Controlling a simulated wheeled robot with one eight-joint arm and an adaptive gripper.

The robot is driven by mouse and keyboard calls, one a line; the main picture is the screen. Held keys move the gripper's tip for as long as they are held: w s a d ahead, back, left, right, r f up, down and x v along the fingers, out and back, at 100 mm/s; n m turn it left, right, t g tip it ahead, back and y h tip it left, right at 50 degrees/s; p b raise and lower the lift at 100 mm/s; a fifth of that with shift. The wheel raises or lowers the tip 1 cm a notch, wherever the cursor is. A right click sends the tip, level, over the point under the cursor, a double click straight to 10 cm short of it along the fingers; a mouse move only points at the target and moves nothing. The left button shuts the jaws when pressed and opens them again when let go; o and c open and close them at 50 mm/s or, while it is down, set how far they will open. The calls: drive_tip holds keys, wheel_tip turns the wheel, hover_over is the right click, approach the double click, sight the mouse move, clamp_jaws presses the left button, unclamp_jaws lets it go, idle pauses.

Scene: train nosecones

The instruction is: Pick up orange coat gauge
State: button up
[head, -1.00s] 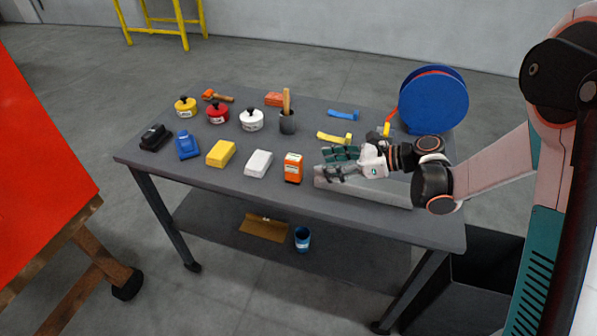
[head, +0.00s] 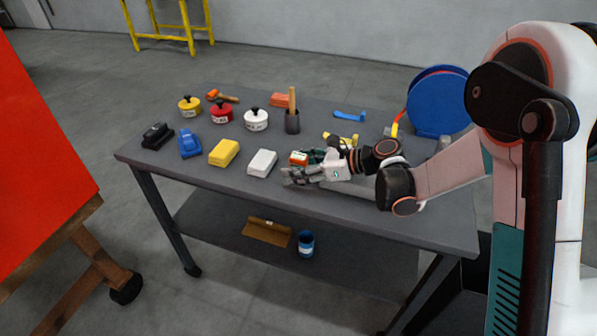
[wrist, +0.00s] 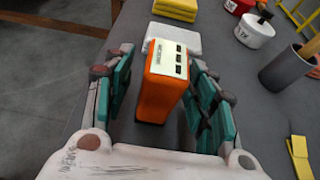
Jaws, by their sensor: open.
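The orange coat gauge (wrist: 158,95) stands upright on the grey table, with a pale top face and dark markings. In the wrist view it sits between the two green-padded fingers of my gripper (wrist: 160,100), which are open. A gap shows on each side of it, so the fingers do not appear to touch it. In the head view my gripper (head: 305,170) is low over the table's front part, and only the gauge's upper part (head: 298,158) shows behind the near finger.
A white block (head: 262,163) stands just left of the gauge, with a yellow block (head: 224,152) beyond it. A grey cup with a wooden handle (head: 292,122) and yellow clamp (head: 340,139) are behind. A blue reel (head: 437,100) stands at the back right.

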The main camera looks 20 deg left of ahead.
clamp_jaws()
